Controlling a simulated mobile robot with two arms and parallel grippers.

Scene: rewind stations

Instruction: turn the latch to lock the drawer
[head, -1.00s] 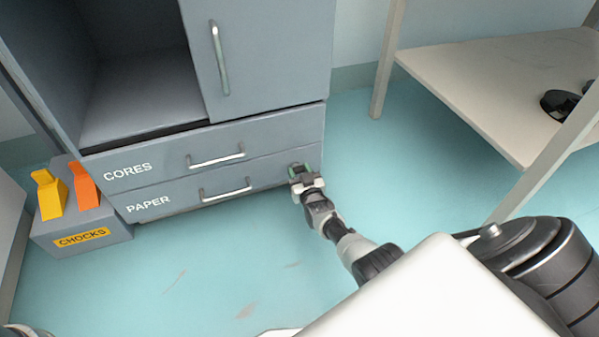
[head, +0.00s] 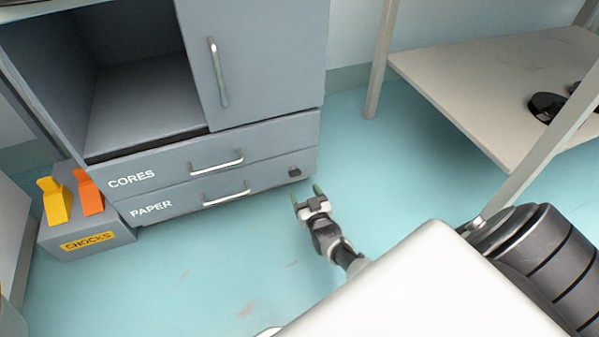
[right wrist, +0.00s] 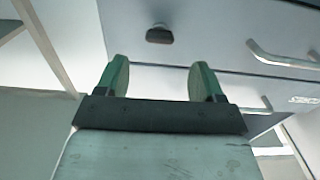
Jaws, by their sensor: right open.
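The latch (head: 294,172) is a small dark knob at the right end of the lower drawer front, labelled PAPER (head: 150,208). It looks wider than tall and lies roughly along the drawer. It also shows in the right wrist view (right wrist: 159,35), beyond the fingertips and between their lines. Both drawers look closed. My right gripper (head: 307,194) is open and empty, just in front of and below the latch, apart from it. Its two green fingers (right wrist: 160,80) show in the right wrist view. My left gripper is not in view.
The upper drawer, labelled CORES (head: 131,179), and its bar handle (head: 216,163) are above. The lower drawer's handle (head: 226,194) is left of the latch. A grey CHOCKS box (head: 85,238) stands left. A pale shelf table (head: 480,80) stands right. The floor between is clear.

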